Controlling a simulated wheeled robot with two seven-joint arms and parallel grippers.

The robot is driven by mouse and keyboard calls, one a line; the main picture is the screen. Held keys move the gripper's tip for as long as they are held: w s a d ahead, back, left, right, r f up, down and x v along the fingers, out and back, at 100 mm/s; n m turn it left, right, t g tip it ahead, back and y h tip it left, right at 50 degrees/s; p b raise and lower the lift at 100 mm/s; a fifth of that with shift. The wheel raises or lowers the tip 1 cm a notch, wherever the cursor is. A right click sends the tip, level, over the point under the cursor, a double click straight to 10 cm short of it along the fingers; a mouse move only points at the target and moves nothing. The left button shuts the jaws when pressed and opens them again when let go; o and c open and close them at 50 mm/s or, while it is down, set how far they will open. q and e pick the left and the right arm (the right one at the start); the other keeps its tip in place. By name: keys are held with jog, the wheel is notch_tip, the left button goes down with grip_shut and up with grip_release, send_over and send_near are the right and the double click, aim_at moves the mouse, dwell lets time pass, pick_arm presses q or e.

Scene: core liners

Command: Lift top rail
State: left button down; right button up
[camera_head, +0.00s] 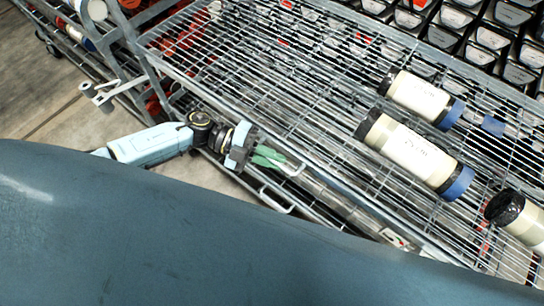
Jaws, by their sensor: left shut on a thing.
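The top rail (345,207) is a grey metal bar along the near edge of a wire rack. My left gripper (290,167) reaches in from the left, with green fingers at the rack's near edge. It is shut on the rail near the rail's left part; the exact contact is small and hard to make out. My right gripper is not in the picture.
Several cream core liners with black and blue ends lie on the wire shelf (290,95), including one in the middle right (410,150). Black bins (480,40) stand behind. Another rack with liners is at the upper left. Bare floor (50,110) shows at left.

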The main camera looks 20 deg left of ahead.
pick_arm(q)
jog(key=shift+r, duration=0.15)
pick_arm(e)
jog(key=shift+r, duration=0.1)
